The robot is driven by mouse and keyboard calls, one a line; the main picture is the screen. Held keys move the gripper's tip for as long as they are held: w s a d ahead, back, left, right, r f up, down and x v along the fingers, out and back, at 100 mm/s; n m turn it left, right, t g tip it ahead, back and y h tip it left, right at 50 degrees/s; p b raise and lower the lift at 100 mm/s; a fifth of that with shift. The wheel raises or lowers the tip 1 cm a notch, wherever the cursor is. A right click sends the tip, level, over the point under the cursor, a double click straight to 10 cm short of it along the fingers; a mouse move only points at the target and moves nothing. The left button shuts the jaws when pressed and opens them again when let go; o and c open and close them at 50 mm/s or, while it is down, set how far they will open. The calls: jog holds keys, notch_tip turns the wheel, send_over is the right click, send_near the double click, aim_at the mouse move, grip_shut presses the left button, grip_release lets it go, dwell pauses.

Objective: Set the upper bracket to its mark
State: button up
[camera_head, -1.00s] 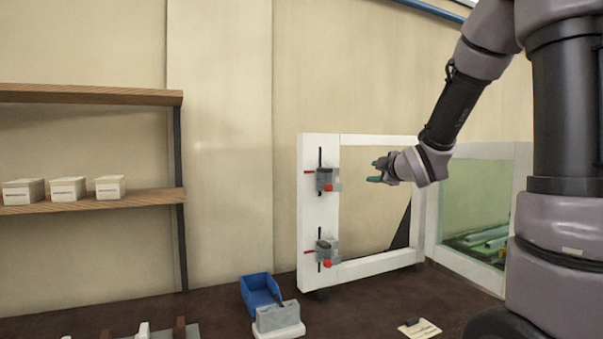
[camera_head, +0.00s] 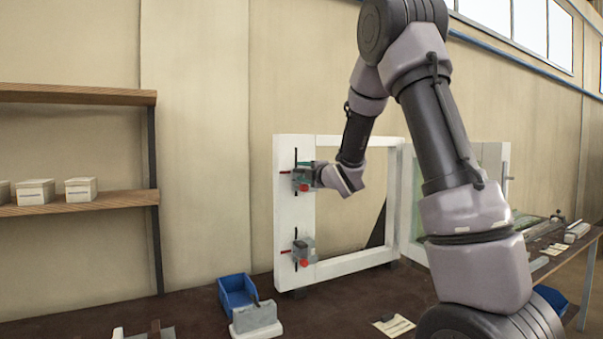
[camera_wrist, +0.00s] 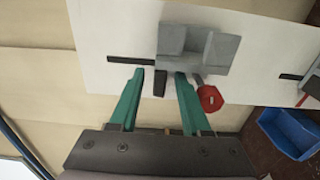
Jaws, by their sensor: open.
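The upper bracket (camera_head: 301,178) is a grey block with a red knob, on a black vertical slot in the white frame's left post. A short red mark line (camera_head: 285,172) shows just left of it, near the bracket's height. In the wrist view the upper bracket (camera_wrist: 222,50) sits just beyond my fingertips, its red knob (camera_wrist: 210,98) beside the right finger. My gripper (camera_wrist: 160,74) is open, its two green fingers on either side of a dark bar; I cannot tell whether they touch it. In the head view my gripper (camera_head: 311,168) is at the bracket, partly hidden.
The lower bracket (camera_head: 303,250) sits on its own slot below. The white frame (camera_head: 345,266) stands on a dark bench. A blue bin (camera_head: 236,290) and a grey block on a white base (camera_head: 256,318) are in front. Shelves with boxes (camera_head: 81,190) stand at left.

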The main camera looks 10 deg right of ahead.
jog(key=shift+w+a, duration=0.15)
jog(key=shift+w, duration=0.3)
jog(key=shift+c, duration=0.3)
grip_shut()
jog(key=shift+r, duration=0.15)
dwell(0.8)
